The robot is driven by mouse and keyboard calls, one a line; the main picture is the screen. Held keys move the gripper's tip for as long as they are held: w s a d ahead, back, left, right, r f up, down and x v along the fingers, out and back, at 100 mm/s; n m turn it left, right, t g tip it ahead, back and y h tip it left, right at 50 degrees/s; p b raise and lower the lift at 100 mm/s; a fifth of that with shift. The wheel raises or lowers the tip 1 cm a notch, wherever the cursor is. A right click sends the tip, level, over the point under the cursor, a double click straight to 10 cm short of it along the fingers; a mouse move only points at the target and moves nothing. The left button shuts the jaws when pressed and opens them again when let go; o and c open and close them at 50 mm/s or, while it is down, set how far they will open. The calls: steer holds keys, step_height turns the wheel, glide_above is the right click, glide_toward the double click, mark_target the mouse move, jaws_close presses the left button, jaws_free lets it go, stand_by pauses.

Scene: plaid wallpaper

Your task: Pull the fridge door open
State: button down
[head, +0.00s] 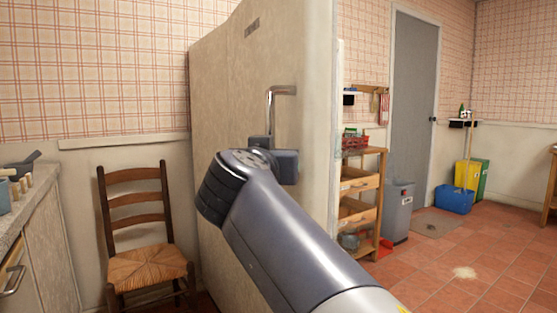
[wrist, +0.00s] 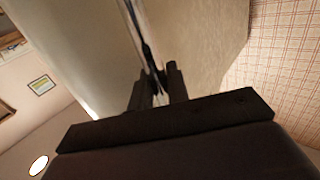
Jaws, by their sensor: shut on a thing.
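The fridge (head: 218,130) is a tall beige unit in the middle of the head view. Its door (head: 310,100) carries a metal bar handle (head: 282,90) that bends over at the top. My gripper (head: 272,150) is at the lower part of this handle and is shut on it. My arm hides the lower part of the door. In the wrist view the dark handle (wrist: 146,40) runs down between the two fingers of my gripper (wrist: 158,88). I cannot tell from these views whether the door stands ajar.
A wooden chair with a woven seat (head: 148,267) stands left of the fridge, near a counter (head: 45,225). Right of it are a wooden shelf (head: 360,185), a grey bin (head: 397,210) and a blue bucket (head: 453,200). The tiled floor (head: 440,255) at right is mostly clear.

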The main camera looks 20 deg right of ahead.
steer(key=shift+a+f+g, duration=0.25)
steer(key=shift+f+g, duration=0.05)
steer(key=c, duration=1.8)
jaws_free()
steer(key=o, duration=0.4)
steer(key=shift+s+r, duration=0.1)
steer(key=shift+r, duration=0.1)
steer(key=shift+c, duration=0.2)
steer(key=shift+s+a, duration=0.1)
steer(key=p+v, duration=0.1)
steer(key=v, duration=0.9)
steer(key=shift+s+a+f, duration=0.2)
steer(key=shift+s, duration=0.1)
steer(key=x, duration=1.1)
steer(key=shift+r+b, duration=0.3)
steer(key=shift+b, duration=0.15)
